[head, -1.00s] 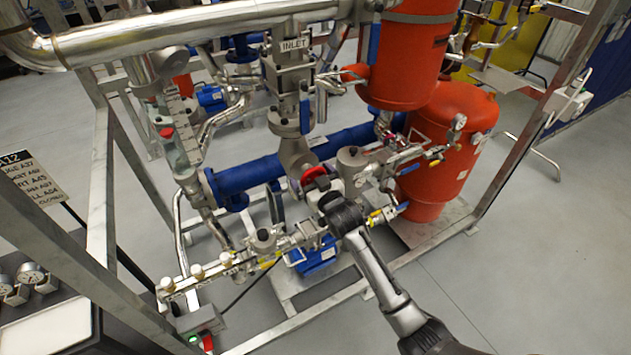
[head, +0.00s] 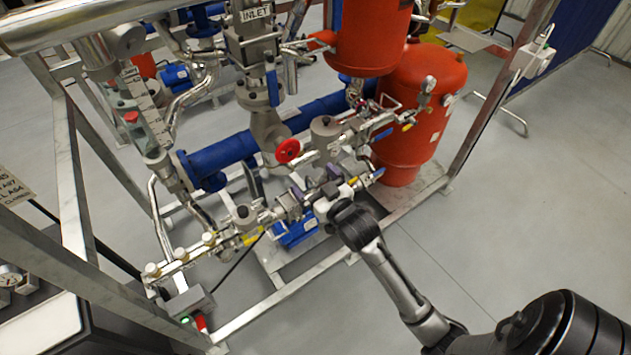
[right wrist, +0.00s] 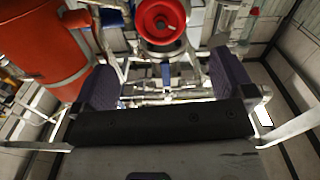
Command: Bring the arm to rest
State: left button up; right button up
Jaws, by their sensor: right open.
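My right arm comes in from the lower right of the head view. Its gripper (head: 315,183) is open, with its purple-grey fingers spread in front of the pipework. A red handwheel (head: 288,150) is just beyond and to the left of it, with a gap between. In the right wrist view the open jaws (right wrist: 164,85) have nothing gripped between them. The red handwheel (right wrist: 160,18) is at the top of that view, beyond the fingers. My left gripper is not in view.
A steel skid frame (head: 290,317) surrounds the pipes, with a sloping post at right. A red tank (head: 415,115) stands behind the arm. A blue horizontal vessel (head: 222,158) lies behind the valves. Open grey floor (head: 500,230) is at the right.

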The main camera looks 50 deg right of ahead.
jog(key=shift+s, duration=0.1)
dwell(0.6)
jog(key=s+a+f+n+g+y, duration=0.1)
jog(key=s+a+f+g, duration=0.4)
jog(key=s, duration=0.4)
jog(key=s+a+f+n+g+y, duration=0.1)
jog(key=s+a+f+g, duration=0.4)
jog(key=s, duration=0.5)
jog(key=s+a+f+n+g+y, duration=0.1)
jog(key=s+a+f+g+y, duration=0.1)
jog(key=s+a+f+g, duration=0.5)
notch_tip(320, 180, up, 29)
jog(key=s+d+t+p, duration=0.1)
jog(key=d+t+p, duration=0.1)
jog(key=p, duration=2.5)
jog(key=shift+s+d+t+p, duration=0.15)
jog(key=shift+s+t+p, duration=0.2)
jog(key=shift+t, duration=0.15)
